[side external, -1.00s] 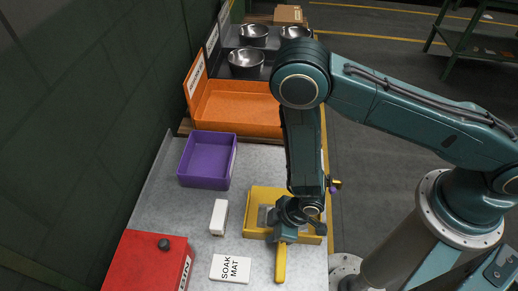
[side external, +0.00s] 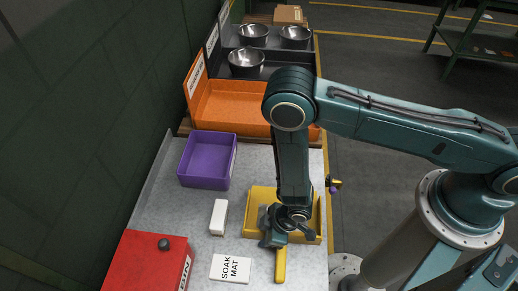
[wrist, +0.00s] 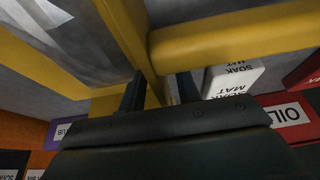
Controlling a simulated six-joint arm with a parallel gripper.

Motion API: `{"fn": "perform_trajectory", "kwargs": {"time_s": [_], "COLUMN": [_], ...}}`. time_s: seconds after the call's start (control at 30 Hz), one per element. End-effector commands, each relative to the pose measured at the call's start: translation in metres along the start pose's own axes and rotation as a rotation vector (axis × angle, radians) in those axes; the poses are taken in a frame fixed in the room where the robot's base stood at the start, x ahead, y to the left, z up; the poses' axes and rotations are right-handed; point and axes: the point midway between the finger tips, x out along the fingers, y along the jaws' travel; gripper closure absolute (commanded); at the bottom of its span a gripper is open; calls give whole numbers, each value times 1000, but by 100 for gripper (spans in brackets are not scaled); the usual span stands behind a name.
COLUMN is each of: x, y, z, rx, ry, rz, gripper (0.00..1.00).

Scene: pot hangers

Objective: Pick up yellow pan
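The yellow pan (side external: 314,215) sits on the grey work surface at the front right, with its handle (side external: 280,266) pointing to the front. My gripper (side external: 273,238) is down at the pan's front wall, where the handle joins. In the wrist view, my gripper's dark fingers (wrist: 160,92) stand apart, with yellow pan wall (wrist: 120,32) between and beyond them. The handle (wrist: 235,38) runs off to the right in that view. Neither finger is clearly pressed on the pan. My wrist hides part of the pan in the side view.
A white soak mat block (side external: 231,268) and a plain white block (side external: 219,217) lie left of the pan. A purple tray (side external: 184,178), an orange bin (side external: 250,101) and a red oil box (side external: 145,262) stand around. Metal bowls (side external: 246,62) are at the back.

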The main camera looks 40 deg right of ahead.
Motion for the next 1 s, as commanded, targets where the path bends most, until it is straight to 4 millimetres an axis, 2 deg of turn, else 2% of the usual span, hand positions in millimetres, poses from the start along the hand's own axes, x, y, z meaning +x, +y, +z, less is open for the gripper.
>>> {"fn": "perform_trajectory", "kwargs": {"time_s": [0.17, 0.33, 0.77, 1.0], "x": [0, 0, -1, -10], "y": [0, 0, 0, 0], "z": [0, 0, -1, -5], "rx": [0, 0, 0, 0], "ry": [0, 0, 1, 2], "rz": [0, 0, 0, 0], "gripper": [67, 100, 100, 100]}}
